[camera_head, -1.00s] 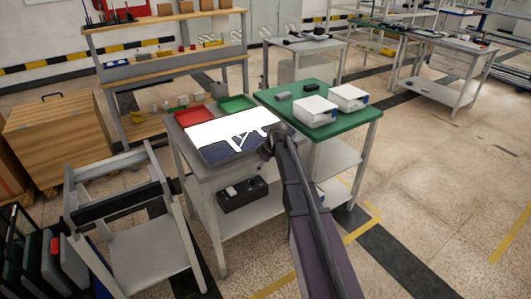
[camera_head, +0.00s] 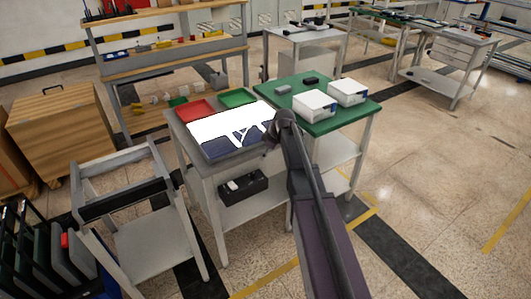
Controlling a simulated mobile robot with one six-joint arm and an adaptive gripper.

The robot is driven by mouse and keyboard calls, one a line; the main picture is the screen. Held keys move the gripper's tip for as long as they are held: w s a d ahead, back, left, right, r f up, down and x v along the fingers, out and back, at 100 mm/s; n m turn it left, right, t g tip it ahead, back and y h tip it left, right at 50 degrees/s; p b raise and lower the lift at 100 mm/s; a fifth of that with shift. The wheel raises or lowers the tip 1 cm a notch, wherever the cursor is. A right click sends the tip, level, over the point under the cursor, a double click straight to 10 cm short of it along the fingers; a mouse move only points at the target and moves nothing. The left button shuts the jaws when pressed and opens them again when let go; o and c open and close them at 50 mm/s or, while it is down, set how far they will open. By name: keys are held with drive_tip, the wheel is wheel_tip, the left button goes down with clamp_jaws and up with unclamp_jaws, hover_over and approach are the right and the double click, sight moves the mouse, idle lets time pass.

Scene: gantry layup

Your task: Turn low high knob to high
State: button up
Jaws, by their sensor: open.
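No low-high knob can be made out. Two white box-shaped units, one nearer (camera_head: 313,104) and one farther (camera_head: 348,92), sit on a green-topped table (camera_head: 288,104). Each has a small blue patch near its front right corner; any controls are too small to read. My gripper (camera_head: 269,146) is a small dark shape at the end of my arm, over the right edge of the grey table, left of and nearer than the white units. It is open, with nothing seen in it. My arm hides part of the tables' edges.
The grey table holds a red tray (camera_head: 194,111), a green tray (camera_head: 237,98) and a bright white sheet on a dark blue panel (camera_head: 222,150). A black bin (camera_head: 243,188) is on its shelf. A grey frame cart (camera_head: 118,179) stands left. Floor at right is clear.

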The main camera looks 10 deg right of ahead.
sight(253, 174)
drive_tip(key=shift+s+a+m, duration=0.15)
drive_tip(key=shift+s+m, duration=0.05)
drive_tip(key=shift+m, duration=0.3)
drive_tip(key=shift+f, duration=0.2)
idle(0.6)
drive_tip(key=b+x, duration=1.2)
drive_tip(key=x, duration=0.1)
drive_tip(key=shift+w+f+b, duration=0.2)
drive_tip(key=shift+b, duration=0.2)
idle(0.5)
clamp_jaws()
